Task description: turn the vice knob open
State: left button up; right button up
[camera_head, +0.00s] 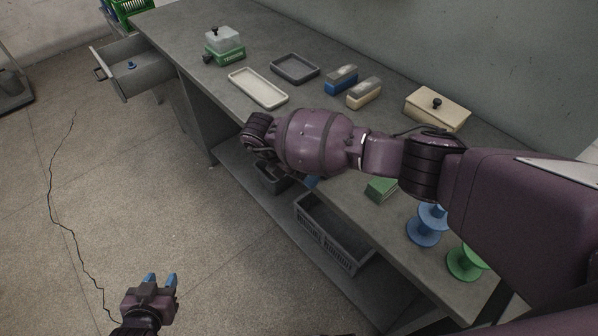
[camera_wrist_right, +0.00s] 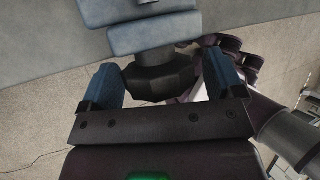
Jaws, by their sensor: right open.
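In the right wrist view, a dark faceted vice knob (camera_wrist_right: 160,84) sits between the two blue fingers of my right gripper (camera_wrist_right: 161,66). These fingers are open, one on each side of the knob; I cannot tell whether either touches it. The blue-grey vice (camera_wrist_right: 153,43) is just beyond the knob, at the top of that view. In the head view, my right arm crosses the bench and hides the vice and knob. My left gripper (camera_head: 161,280) is open and empty at the lower left, over the floor and away from the bench.
The grey bench (camera_head: 205,92) holds a cream tray (camera_head: 258,87), a dark tray (camera_head: 295,68), a lidded beige box (camera_head: 437,108), and blue (camera_head: 424,231) and green spools (camera_head: 463,264). A grey crate (camera_head: 331,238) is below. A drawer (camera_head: 135,78) stands open. The left floor is mostly clear.

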jog(key=shift+r, duration=0.1)
jog(key=v, duration=1)
jog(key=shift+a+r+b, duration=0.2)
jog(key=shift+r+b, duration=0.05)
jog(key=shift+b, duration=0.15)
